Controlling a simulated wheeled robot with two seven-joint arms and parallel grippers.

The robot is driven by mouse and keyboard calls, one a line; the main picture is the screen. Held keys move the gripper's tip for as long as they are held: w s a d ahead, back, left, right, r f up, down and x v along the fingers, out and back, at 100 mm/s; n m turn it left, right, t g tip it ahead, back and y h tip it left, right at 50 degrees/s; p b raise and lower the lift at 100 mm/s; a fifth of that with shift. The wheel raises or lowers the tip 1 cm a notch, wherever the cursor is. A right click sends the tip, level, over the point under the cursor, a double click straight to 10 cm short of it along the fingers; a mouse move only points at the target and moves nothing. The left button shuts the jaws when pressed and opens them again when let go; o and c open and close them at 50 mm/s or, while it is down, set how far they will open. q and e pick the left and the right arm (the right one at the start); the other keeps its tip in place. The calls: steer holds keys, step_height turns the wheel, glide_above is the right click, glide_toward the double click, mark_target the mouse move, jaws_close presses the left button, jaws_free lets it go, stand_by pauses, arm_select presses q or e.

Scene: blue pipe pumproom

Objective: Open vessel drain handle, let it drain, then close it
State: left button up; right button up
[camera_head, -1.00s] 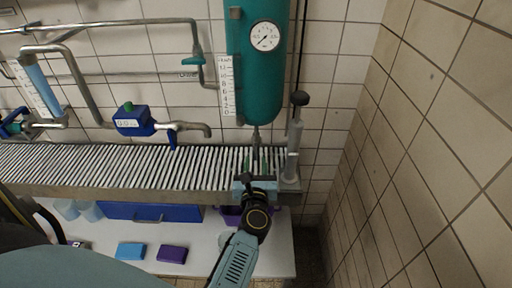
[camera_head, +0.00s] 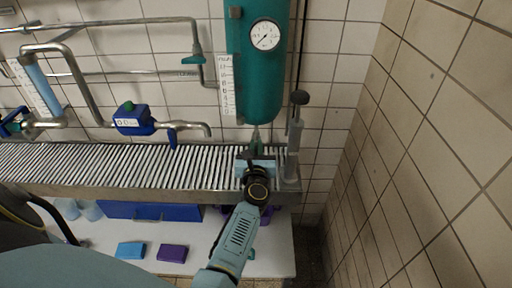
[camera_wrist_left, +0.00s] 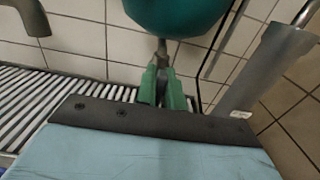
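The teal vessel (camera_head: 262,70) hangs on the tiled wall, with a round gauge on its front and a narrow metal drain outlet (camera_head: 256,134) below. The outlet also shows in the left wrist view (camera_wrist_left: 161,52). My left gripper (camera_head: 256,148) is directly under the vessel. Its green fingers (camera_wrist_left: 162,88) stand close together around the drain handle just below the outlet; the handle is mostly hidden between them. I cannot make out the handle's angle, and no flow of liquid shows. My right gripper is not in view.
A slatted metal grate (camera_head: 120,165) runs left. A blue meter (camera_head: 133,119) and spout are left. Blue and purple boxes (camera_head: 172,253) lie on the white lower shelf. A tiled wall bounds the right.

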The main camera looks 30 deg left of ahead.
arm_select(q)
jaws_close()
steer(key=m, duration=0.2)
steer(key=shift+w+d+m+p, duration=0.1)
steer(key=shift+d+m+p, duration=0.05)
steer(key=shift+m+p, duration=0.15)
steer(key=m+p, duration=0.1)
steer(key=m, duration=0.4)
steer(key=f+m+p, duration=0.1)
steer(key=m, duration=0.4)
steer(key=d+m+p, duration=0.1)
steer(key=m, duration=0.4)
steer(key=shift+w+f, duration=0.3)
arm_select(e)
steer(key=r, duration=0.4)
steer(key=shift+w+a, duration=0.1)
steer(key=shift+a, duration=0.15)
arm_select(q)
steer(key=shift+m, duration=0.4)
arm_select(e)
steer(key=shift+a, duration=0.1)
arm_select(q)
steer(key=o, duration=0.6)
jaws_free()
steer(key=shift+o, duration=0.2)
